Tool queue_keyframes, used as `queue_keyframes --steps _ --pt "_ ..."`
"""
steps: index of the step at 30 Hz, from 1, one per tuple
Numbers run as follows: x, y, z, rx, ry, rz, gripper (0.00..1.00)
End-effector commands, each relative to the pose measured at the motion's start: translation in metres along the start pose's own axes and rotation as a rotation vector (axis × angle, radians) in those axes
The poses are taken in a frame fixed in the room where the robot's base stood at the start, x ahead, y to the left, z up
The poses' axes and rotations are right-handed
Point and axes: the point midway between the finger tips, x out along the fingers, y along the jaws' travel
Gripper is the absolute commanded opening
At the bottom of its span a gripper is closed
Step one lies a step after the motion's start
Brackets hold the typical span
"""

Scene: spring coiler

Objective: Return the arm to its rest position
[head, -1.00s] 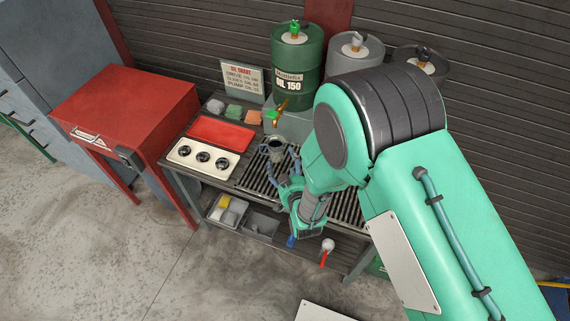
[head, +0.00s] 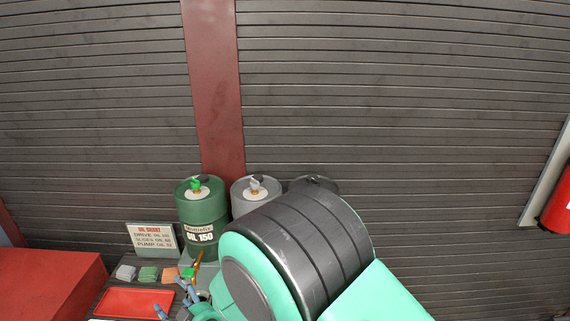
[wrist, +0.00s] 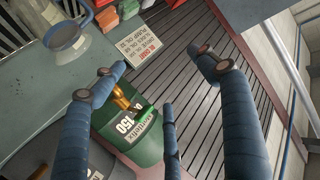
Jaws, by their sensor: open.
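My gripper (wrist: 165,72) is open, with its blue jointed fingers spread and nothing between them. In the head view, my gripper (head: 176,300) shows only in part at the bottom edge, beside my teal and black arm, which hides much of the bench. The arm is bent, with its elbow large in front of the drums. In the wrist view, a grey metal jug (wrist: 66,38) stands at the upper left, apart from the fingers. The green oil drum (wrist: 132,135) with its brass tap (wrist: 122,97) lies beyond the fingers.
Grey drums (head: 254,187) stand right of the green drum. An oil chart sign (head: 152,239), coloured cloths (head: 148,273) and a red tray (head: 133,301) are on the bench. A red cabinet (head: 50,285) is at left. A red extinguisher (head: 558,205) hangs at right. Slatted wall fills the back.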

Motion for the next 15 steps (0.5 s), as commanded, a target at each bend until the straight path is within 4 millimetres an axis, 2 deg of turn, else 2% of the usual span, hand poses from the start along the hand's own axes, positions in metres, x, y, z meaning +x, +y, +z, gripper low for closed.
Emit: queue_keyframes --steps 5,8,11,15 --pt "-0.012 0.043 -0.037 0.003 -0.051 0.055 0.74" --pt "-0.026 0.075 -0.058 0.010 -0.094 0.102 0.74" --pt "-0.049 0.111 -0.079 0.024 -0.147 0.159 0.74" --pt "-0.090 0.158 -0.104 0.051 -0.223 0.237 0.74"
